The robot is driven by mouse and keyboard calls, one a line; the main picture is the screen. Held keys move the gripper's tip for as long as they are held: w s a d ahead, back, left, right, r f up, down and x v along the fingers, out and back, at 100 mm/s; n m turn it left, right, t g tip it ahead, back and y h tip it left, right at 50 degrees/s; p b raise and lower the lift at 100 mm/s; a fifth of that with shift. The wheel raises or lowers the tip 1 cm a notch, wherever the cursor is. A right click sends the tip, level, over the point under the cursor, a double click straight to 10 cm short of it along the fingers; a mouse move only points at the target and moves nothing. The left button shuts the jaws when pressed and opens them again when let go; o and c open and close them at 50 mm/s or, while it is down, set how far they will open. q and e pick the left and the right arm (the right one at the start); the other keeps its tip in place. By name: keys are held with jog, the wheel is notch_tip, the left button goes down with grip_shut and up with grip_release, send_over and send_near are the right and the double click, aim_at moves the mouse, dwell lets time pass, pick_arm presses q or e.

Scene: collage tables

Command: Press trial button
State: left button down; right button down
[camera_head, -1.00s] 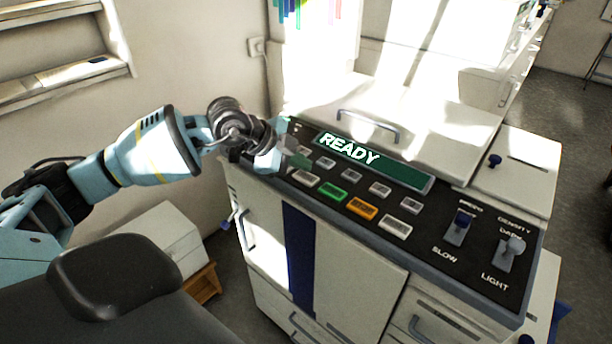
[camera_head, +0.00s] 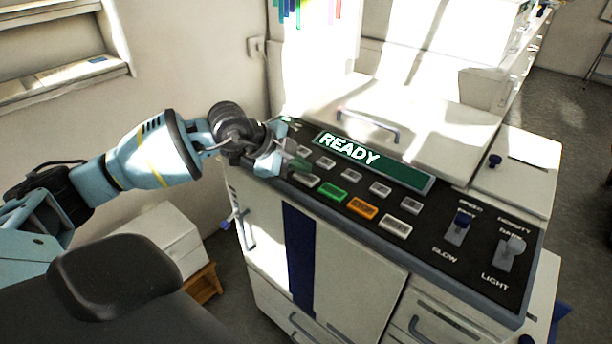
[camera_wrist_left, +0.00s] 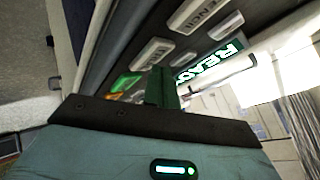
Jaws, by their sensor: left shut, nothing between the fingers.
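The machine's dark control panel (camera_head: 440,210) carries two rows of buttons. The front row has a green button (camera_head: 333,192), an orange button (camera_head: 362,208) and pale buttons at both ends. The back row has several grey buttons (camera_head: 352,175). My left gripper (camera_head: 301,163) is shut and empty over the panel's left end, close to the buttons. In the left wrist view its fingers (camera_wrist_left: 161,88) point toward the panel, with the green button (camera_wrist_left: 126,82) to their left. My right gripper is out of view.
A green display (camera_head: 372,162) reading READY lies behind the buttons. The wall is close at left.

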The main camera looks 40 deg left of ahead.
aim_at(301, 177)
pick_arm(q)
jog(key=shift+f, duration=0.2)
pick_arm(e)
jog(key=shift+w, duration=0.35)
pick_arm(q)
jog(key=shift+f, duration=0.2)
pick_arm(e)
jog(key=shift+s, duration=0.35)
pick_arm(q)
jog(key=shift+r, duration=0.15)
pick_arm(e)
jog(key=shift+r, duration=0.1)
pick_arm(q)
jog(key=shift+r+p, duration=0.55)
jog(key=shift+r, duration=0.15)
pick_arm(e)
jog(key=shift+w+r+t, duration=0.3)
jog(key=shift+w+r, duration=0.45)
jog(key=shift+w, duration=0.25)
